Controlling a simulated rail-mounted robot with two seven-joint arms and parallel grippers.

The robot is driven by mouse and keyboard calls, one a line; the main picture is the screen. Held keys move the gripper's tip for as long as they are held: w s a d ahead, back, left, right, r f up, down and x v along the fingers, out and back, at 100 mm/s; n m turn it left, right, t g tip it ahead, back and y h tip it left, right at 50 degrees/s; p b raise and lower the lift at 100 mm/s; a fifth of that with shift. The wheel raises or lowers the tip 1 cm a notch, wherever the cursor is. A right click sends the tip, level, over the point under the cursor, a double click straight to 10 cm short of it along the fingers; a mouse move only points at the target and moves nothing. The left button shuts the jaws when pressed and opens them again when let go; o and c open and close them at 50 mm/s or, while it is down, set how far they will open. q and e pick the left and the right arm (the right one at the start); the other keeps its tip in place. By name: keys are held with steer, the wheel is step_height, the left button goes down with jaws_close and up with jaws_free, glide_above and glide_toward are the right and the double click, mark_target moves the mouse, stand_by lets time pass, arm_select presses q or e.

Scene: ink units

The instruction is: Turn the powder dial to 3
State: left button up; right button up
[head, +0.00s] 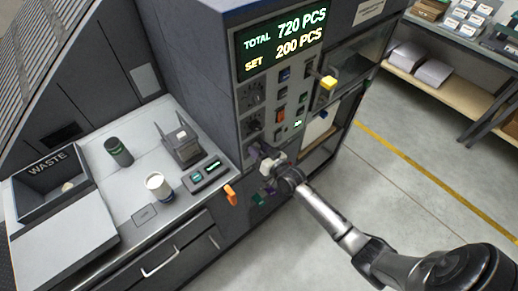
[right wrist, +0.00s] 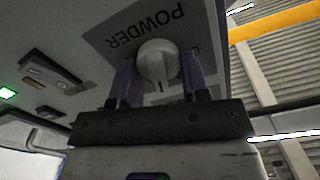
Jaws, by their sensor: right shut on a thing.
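The powder dial (right wrist: 157,60) is a round, pale knob on the machine's grey panel. The label POWDER (right wrist: 146,27) appears upside down beside it in the right wrist view. My right gripper (right wrist: 158,70) has one finger on each side of the knob and is shut on it. A dark mark on the knob points to the bottom of that picture. Scale numbers around the knob cannot be read. In the head view my right gripper (head: 262,154) is at the lower left of the panel and hides the dial. My left gripper is not in view.
Two dark dials (head: 251,96) sit above my gripper, below the display (head: 283,40) reading TOTAL 720 PCS, SET 200 PCS. Switches line the panel's right side. The counter holds a WASTE bin (head: 48,168).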

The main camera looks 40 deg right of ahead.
steer(key=o, duration=0.8)
steer(key=shift+o, duration=0.4)
steer(key=shift+s, duration=0.1)
steer(key=s, duration=1.3)
steer(key=shift+s, duration=0.3)
